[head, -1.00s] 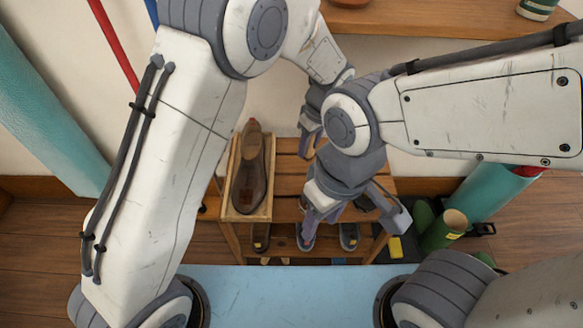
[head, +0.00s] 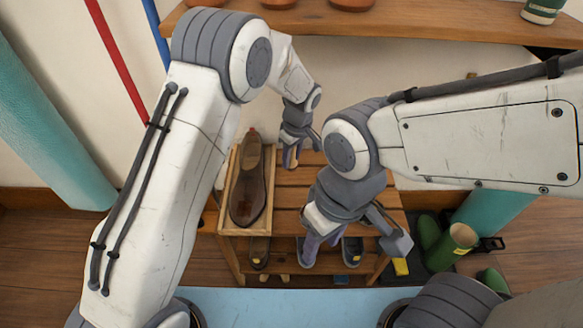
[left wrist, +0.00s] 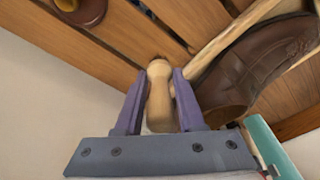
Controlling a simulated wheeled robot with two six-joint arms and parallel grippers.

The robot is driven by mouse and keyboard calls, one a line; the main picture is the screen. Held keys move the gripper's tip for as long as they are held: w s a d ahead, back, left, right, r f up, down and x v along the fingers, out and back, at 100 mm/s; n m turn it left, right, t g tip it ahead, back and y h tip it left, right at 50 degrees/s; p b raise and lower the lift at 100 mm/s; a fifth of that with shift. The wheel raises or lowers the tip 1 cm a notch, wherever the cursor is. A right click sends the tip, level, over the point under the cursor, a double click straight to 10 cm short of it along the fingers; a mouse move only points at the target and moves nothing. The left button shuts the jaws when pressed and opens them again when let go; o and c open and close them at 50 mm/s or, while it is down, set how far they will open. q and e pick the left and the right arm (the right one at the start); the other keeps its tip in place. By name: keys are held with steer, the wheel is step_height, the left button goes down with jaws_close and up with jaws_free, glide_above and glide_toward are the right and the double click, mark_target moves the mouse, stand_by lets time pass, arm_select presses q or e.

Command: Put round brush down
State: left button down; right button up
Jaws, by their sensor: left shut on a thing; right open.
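The round brush (left wrist: 160,92) shows a pale wooden handle, upright between the two purple fingers of my left gripper (left wrist: 158,100) in the left wrist view. My left gripper (head: 292,160) is shut on it over the back of the slatted wooden rack (head: 288,187), right of the shoe tray. The brush's lower end is close to the slats; I cannot tell whether it touches them. My right gripper (head: 352,242) is open and appears empty, in front of the rack's right part.
A brown shoe (head: 250,185) lies in a wooden tray (head: 229,190) on the rack's left. Several shoes sit on the lower shelf. Green boots (head: 452,245) stand at right. A wall shelf (head: 400,22) is behind. A dark round object (left wrist: 88,12) lies on the slats.

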mark_target(291, 166)
arm_select(q)
steer(key=shift+f+b, duration=0.6)
steer(key=shift+f, duration=1.2)
steer(key=shift+f, duration=0.2)
steer(key=c, duration=0.5)
jaws_free()
steer(key=shift+r, duration=0.1)
